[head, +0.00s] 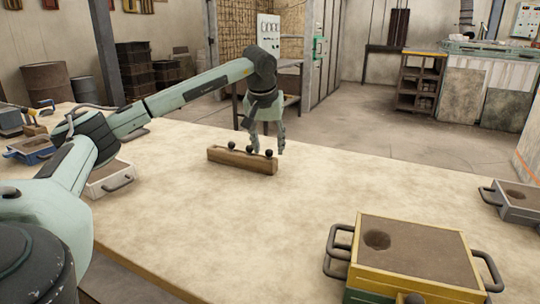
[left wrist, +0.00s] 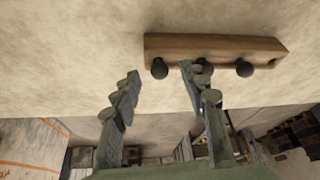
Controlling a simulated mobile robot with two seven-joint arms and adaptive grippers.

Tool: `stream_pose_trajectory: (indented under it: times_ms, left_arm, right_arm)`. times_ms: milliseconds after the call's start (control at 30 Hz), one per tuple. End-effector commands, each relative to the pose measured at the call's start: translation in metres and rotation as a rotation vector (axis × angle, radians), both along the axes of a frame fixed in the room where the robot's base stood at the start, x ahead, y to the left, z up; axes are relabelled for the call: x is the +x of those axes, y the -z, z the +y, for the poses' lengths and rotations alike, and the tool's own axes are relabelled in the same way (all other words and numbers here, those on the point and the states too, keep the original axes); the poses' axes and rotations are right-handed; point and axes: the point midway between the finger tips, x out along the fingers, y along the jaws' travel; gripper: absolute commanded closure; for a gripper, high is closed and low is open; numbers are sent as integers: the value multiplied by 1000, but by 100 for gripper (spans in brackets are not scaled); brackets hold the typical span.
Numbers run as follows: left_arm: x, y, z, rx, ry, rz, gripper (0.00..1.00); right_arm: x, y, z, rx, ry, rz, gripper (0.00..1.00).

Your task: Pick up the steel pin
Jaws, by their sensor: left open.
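A wooden block (head: 242,163) stands on the table with three dark, round-headed pins in a row along its top. Which pin is the steel one cannot be told by colour. My left gripper (head: 268,149) points down at the block's right end, open, with its fingers on either side of the right-hand pin (head: 268,153). In the left wrist view, the wooden block (left wrist: 215,45) lies across the top, and one pin (left wrist: 160,68) shows in line with the gap between the fingertips (left wrist: 162,73). A finger partly hides the middle pin. My right gripper is out of view.
A yellow-topped moulding box (head: 415,250) with handles and a hole stands at the front right. A grey box (head: 520,203) is at the right edge, and a pale box (head: 108,180) at the left. The table (head: 270,220) is clear around the wooden block.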

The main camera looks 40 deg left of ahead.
Motion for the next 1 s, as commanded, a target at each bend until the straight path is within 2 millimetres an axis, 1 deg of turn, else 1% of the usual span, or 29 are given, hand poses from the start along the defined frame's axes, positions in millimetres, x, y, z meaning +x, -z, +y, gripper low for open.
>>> stream_pose_trajectory:
  times_ms: [33,133,367,667,700,1000]
  left_arm:
    - [1,6,2,0,-1,1,57]
    - [4,12,3,0,-1,0,57]
    - [4,12,3,-1,-1,-1,57]
    - [4,12,3,-1,-1,-2,94]
    - [4,12,3,-1,-1,-2,95]
    - [5,10,3,-2,-1,-2,95]
  right_arm:
    - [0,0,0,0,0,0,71]
    - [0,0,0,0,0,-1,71]
    - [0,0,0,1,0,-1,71]
    - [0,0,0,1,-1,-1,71]
    - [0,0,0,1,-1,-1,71]
    - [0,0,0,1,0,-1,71]
